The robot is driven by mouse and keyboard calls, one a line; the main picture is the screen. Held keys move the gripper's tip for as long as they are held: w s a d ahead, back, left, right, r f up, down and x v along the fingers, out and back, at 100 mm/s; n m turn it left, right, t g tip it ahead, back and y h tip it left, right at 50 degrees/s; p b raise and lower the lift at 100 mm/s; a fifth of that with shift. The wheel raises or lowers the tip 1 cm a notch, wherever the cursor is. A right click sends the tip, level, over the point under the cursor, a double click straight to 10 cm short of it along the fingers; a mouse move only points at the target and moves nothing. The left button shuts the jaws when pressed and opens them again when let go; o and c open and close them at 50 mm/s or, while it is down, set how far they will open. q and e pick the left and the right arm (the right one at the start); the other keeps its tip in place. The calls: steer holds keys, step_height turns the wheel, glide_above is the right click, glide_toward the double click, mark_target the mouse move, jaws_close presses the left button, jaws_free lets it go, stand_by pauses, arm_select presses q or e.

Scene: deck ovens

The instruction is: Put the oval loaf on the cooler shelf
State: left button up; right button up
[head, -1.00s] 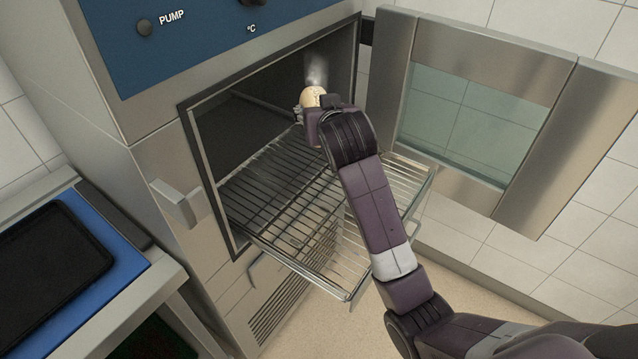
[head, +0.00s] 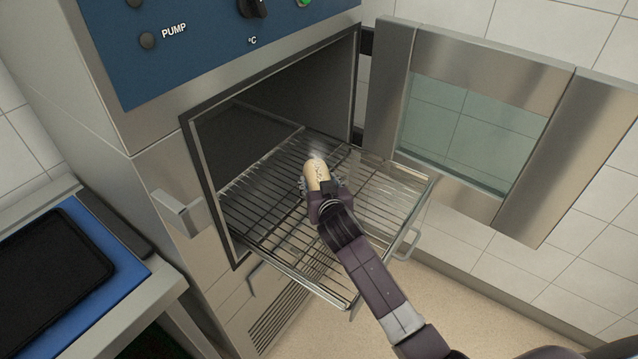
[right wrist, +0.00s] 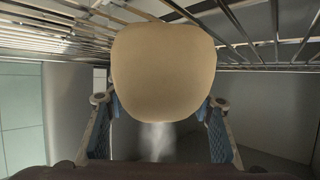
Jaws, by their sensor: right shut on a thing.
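The oval loaf (head: 318,172) is pale tan and shows over the wire shelf (head: 275,215), which is pulled part-way out of the open cooler. My right gripper (head: 320,186) is shut on the loaf. The right wrist view shows the loaf (right wrist: 163,72) large between the two blue-padded fingers (right wrist: 160,125), with the shelf's wires close beside it. I cannot tell whether the loaf touches the wires. My left gripper is not in view.
The cooler's glass door (head: 465,120) stands open on the right. Its chamber (head: 245,140) is dark and looks empty. At the lower left, a dark tray (head: 50,265) lies on a blue surface (head: 125,275). Most of the shelf is bare.

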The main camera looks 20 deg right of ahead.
steer(key=shift+f, duration=0.2)
steer(key=o, duration=1.3)
steer(key=v, duration=1.2)
steer(key=shift+b, duration=0.3)
steer(key=shift+f, duration=0.1)
